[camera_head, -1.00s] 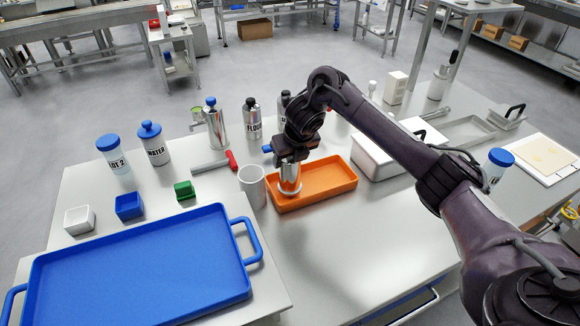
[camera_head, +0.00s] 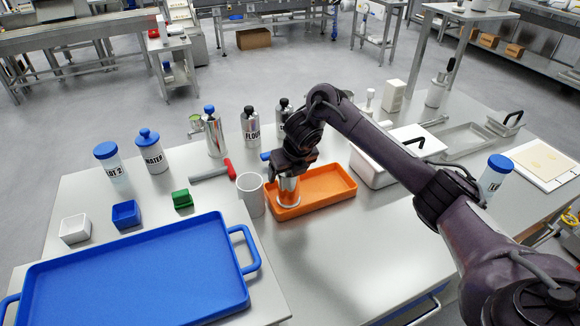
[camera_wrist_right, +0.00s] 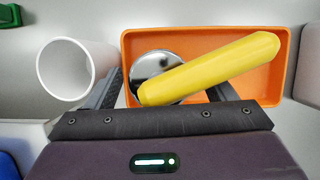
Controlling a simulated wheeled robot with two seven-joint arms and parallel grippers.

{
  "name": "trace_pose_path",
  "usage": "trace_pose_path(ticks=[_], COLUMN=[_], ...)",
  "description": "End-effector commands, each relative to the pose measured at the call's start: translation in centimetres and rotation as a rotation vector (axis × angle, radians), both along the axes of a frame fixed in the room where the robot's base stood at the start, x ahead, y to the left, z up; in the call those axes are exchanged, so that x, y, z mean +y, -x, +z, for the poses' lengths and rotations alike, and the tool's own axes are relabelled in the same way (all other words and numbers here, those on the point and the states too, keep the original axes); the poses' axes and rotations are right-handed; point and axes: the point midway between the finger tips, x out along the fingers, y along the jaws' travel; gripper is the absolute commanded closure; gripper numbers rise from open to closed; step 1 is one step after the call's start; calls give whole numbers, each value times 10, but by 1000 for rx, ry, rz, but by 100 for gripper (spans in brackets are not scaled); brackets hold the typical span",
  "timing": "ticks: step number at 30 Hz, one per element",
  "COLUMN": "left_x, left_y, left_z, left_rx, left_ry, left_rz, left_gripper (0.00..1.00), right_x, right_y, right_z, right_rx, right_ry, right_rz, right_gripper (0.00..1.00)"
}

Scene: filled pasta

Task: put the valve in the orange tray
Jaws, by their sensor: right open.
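The valve (camera_head: 288,191) shows as a silver cylinder at the left end of the orange tray (camera_head: 335,193), just below my right gripper. In the right wrist view, its round silver top and long yellow lever (camera_wrist_right: 215,66) lie over the orange tray (camera_wrist_right: 285,45). My right gripper (camera_wrist_right: 168,92) is open, with one dark finger on each side of the silver body. The yellow lever crosses between the fingers and reaches right. In the head view the lever is hidden behind my right gripper (camera_head: 290,172). My left gripper is out of view.
A white cup (camera_head: 251,196) stands close at the orange tray's left side. A white lidded box (camera_head: 378,165) stands close on its right. A red-handled tool (camera_head: 214,171) lies behind the cup. A large blue tray (camera_head: 140,275) fills the front left. The front right counter is clear.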

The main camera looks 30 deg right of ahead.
Motion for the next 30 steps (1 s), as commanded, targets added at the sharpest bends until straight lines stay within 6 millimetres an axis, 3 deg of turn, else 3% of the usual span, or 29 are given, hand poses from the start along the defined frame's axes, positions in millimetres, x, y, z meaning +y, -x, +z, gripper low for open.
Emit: trace_pose_path(ticks=[16,22,30], left_x=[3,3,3], left_y=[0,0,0], left_z=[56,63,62], left_rx=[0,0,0], left_ry=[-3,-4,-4], left_rz=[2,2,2], left_gripper=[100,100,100], right_x=[-1,0,1], right_y=[36,44,46], right_z=[97,112,112], right_rx=[-4,-2,1], right_ry=[3,1,-1], right_rz=[1,0,0], right_gripper=[23,23,23])
